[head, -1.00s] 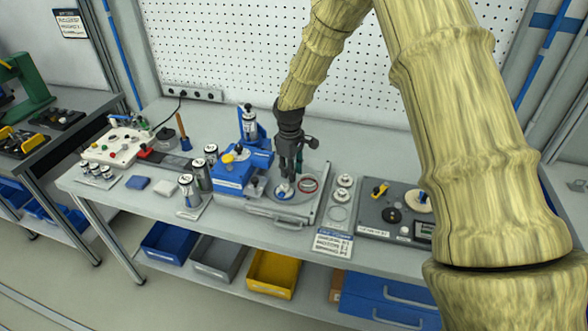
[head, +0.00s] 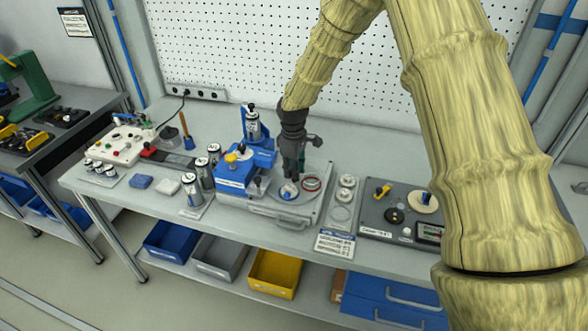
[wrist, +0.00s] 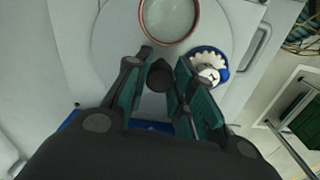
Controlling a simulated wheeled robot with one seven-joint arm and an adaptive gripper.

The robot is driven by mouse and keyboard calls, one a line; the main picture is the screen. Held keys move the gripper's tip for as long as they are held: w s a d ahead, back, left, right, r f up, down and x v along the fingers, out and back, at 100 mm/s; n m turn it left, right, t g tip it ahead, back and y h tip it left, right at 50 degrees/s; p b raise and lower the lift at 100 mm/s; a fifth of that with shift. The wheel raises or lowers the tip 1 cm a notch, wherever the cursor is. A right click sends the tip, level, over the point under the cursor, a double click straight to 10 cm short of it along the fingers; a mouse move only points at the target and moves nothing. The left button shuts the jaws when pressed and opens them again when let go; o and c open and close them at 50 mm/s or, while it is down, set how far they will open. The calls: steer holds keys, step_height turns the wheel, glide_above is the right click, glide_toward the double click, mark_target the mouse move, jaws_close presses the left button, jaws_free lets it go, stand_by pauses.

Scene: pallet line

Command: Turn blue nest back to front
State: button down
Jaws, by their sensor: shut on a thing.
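The blue nest (wrist: 222,75) is a blue ring around a white toothed part, to the right of my fingers in the wrist view. In the head view the blue nest (head: 284,194) is at the front of a round grey turntable (wrist: 110,35). A red-rimmed nest (wrist: 196,24) sits on the same disc, at the top of the wrist view; it also shows in the head view (head: 312,184). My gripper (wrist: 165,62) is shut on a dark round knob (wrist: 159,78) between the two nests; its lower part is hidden. In the head view my gripper (head: 292,178) points down over the disc.
White round parts (head: 346,182) and a grey tester panel (head: 395,215) lie to the right. The bench's back strip is mostly clear.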

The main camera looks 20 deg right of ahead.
steer(key=c, duration=1.2)
jaws_free()
steer(key=shift+d, duration=0.1)
steer(key=shift+o, duration=0.2)
steer(key=shift+r, duration=0.1)
step_height(320, 180, up, 12)
steer(key=shift+s+a, duration=0.15)
steer(key=shift+a, duration=0.05)
